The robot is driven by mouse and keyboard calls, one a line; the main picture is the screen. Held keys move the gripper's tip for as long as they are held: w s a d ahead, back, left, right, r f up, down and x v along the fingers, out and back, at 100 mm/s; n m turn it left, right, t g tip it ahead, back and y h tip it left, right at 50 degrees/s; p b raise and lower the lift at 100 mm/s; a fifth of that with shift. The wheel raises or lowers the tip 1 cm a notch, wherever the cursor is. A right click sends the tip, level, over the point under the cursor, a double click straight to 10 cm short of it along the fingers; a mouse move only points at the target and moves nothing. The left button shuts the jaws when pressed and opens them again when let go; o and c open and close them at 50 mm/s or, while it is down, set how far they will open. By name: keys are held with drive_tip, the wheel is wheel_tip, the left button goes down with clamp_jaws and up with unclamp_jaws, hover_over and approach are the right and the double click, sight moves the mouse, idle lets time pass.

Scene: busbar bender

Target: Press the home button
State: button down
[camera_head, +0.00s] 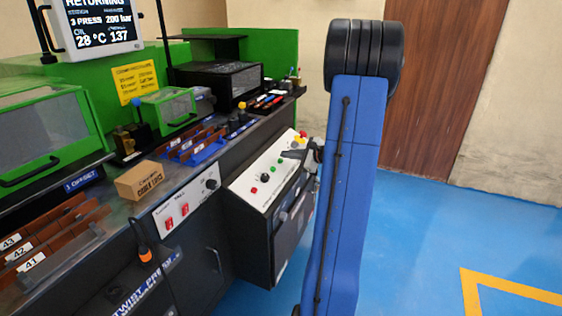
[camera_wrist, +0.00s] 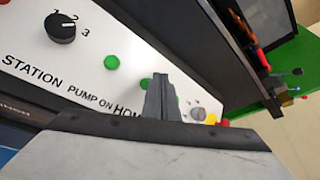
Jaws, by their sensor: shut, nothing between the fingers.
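The sloped white control panel (camera_head: 252,184) of the machine carries a knob and several buttons. In the wrist view, a green button (camera_wrist: 146,84) above the partly covered "HOM…" label shows only in part behind my gripper (camera_wrist: 162,80). My gripper's fingers are together and empty, and they overlap this button's right side in the picture. I cannot tell whether the tips touch it. A second green button (camera_wrist: 112,62) stands above the "PUMP ON" label, to the left.
The black station knob (camera_wrist: 61,28) is on the panel's left in the wrist view. A small grey knob (camera_wrist: 198,114) and a yellow and red part lie right of my fingers. A screen (camera_head: 100,26) and a cardboard box (camera_head: 145,180) are on the left. Blue floor is clear at right.

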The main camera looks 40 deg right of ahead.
drive_tip(key=shift+s+d+r, duration=0.15)
drive_tip(key=shift+s+r, duration=0.2)
drive_tip(key=shift+r, duration=0.4)
drive_tip(key=shift+s+d+r, duration=0.1)
drive_tip(key=shift+s+r, duration=0.2)
drive_tip(key=shift+r, duration=0.45)
drive_tip(key=shift+s+d+r, duration=0.15)
drive_tip(key=shift+s+r, duration=0.2)
drive_tip(key=shift+r, duration=0.4)
drive_tip(key=s+a+r+n+g+y, duration=0.15)
drive_tip(key=a+n, duration=0.25)
drive_tip(key=a, duration=0.7)
drive_tip(key=s+a+r+n+g+y, duration=0.1)
drive_tip(key=s+a+n+g, duration=0.3)
drive_tip(key=a, duration=0.7)
drive_tip(key=s+a+r+n+g+y, duration=0.15)
drive_tip(key=a+n, duration=0.35)
drive_tip(key=a, duration=0.6)
drive_tip(key=s+a+f+n+g+h, duration=0.2)
drive_tip(key=s+a+n+g, duration=0.1)
drive_tip(key=s+a+n, duration=0.55)
drive_tip(key=s+n+h, duration=0.4)
drive_tip(key=s+n, duration=0.1)
drive_tip(key=s, duration=0.7)
drive_tip(key=shift+t, duration=0.4)
drive_tip(key=shift+s+a+r+n, duration=0.1)
drive_tip(key=shift+n, duration=0.15)
